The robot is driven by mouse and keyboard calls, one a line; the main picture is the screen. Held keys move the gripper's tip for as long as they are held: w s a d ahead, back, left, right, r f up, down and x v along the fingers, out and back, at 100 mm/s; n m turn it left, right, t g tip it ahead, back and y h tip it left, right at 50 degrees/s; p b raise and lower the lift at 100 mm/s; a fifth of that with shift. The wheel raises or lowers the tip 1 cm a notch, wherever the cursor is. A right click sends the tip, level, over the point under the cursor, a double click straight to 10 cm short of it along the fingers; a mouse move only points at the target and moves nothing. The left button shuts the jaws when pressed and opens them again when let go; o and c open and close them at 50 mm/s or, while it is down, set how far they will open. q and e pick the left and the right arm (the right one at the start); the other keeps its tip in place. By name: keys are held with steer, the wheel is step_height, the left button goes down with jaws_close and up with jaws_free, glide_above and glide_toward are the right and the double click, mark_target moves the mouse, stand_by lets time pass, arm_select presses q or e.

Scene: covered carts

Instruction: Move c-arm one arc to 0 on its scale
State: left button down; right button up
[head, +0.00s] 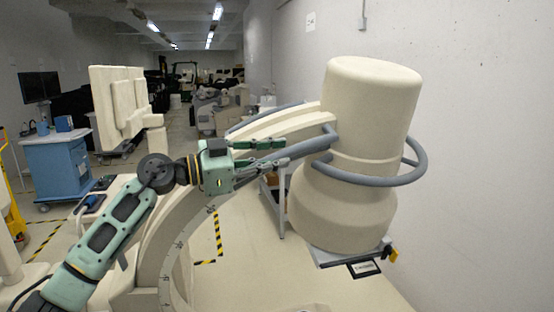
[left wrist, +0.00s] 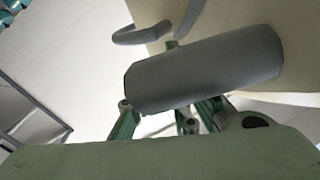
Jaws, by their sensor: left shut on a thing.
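The C-arm's curved beige arc (head: 165,235) rises from the lower middle of the head view to a large beige cylindrical head (head: 362,120). Dark scale marks and small figures run along the arc's side; I cannot read them surely. A grey tubular handle (head: 385,180) loops around the cylindrical head. My left gripper (head: 284,151) is shut on a grey bar of this handle, left of the head. In the left wrist view, the grey bar (left wrist: 205,70) lies across the fingers, which are partly hidden behind it. My right gripper is not in view.
A blue cart (head: 58,165) and a beige chair-like unit (head: 122,110) stand at the left. A white wall (head: 480,150) rises close behind the C-arm at the right. Yellow-black tape (head: 218,235) marks the floor; the aisle beyond is partly open.

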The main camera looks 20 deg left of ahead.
arm_select(q)
steer(key=shift+s+f, duration=0.1)
steer(key=shift+f, duration=0.7)
steer(key=shift+s+a, duration=0.15)
steer(key=shift+a, duration=0.25)
steer(key=c, duration=1.9)
jaws_free()
steer(key=shift+s+a, duration=0.15)
steer(key=shift+o, duration=0.8)
steer(key=shift+s+a+r, duration=0.15)
steer(key=shift+r, duration=0.15)
steer(key=v, duration=1.1)
steer(key=shift+s+a, duration=0.25)
steer(key=shift+a, duration=0.05)
